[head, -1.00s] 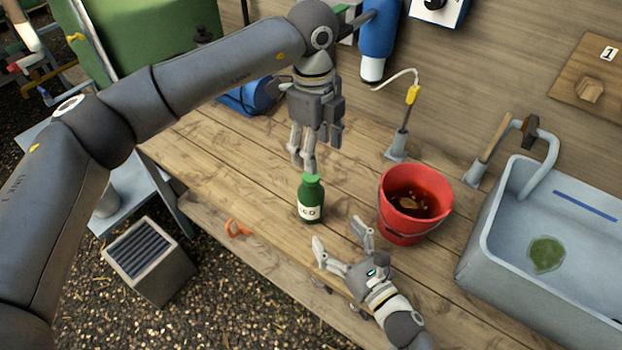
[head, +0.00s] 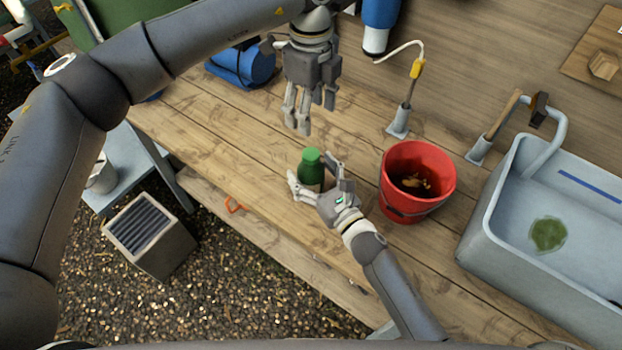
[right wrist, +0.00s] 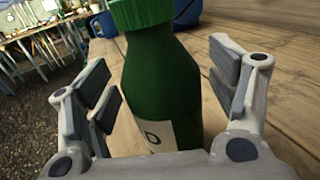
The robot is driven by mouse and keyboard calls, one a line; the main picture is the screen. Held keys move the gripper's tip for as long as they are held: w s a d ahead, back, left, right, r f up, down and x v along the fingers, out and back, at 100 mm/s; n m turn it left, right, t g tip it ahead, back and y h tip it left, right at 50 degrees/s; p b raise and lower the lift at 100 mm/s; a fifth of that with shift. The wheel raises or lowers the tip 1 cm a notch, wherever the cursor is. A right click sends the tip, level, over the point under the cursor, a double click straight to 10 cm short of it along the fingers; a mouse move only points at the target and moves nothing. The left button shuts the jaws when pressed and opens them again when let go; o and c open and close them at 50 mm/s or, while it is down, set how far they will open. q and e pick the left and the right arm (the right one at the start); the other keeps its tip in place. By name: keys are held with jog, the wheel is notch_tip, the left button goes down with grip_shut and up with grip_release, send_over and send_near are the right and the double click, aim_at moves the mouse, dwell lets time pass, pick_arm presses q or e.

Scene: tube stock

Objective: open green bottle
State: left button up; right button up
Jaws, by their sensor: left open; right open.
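A green bottle (head: 311,170) with a green cap (head: 311,155) stands upright on the wooden bench. My right gripper (head: 313,178) is open, with its fingers on either side of the bottle body. In the right wrist view the bottle (right wrist: 160,75) stands between the open fingers of that gripper (right wrist: 165,95), with gaps visible beside it. Its green cap (right wrist: 142,12) is cut by the top edge, and part of a white label (right wrist: 160,136) shows. My left gripper (head: 310,112) is open and empty, pointing down above the bench, up from the bottle in the head view.
A red bucket (head: 398,208) with dark contents stands right of the bottle. A grey sink (head: 480,240) is at the right. A metal stand with a yellow-tipped tool (head: 398,122) is behind the bucket. Bench left of the bottle is clear.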

jog(key=shift+w+a, duration=0.1)
jog(key=shift+w, duration=0.2)
jog(key=shift+f, duration=0.1)
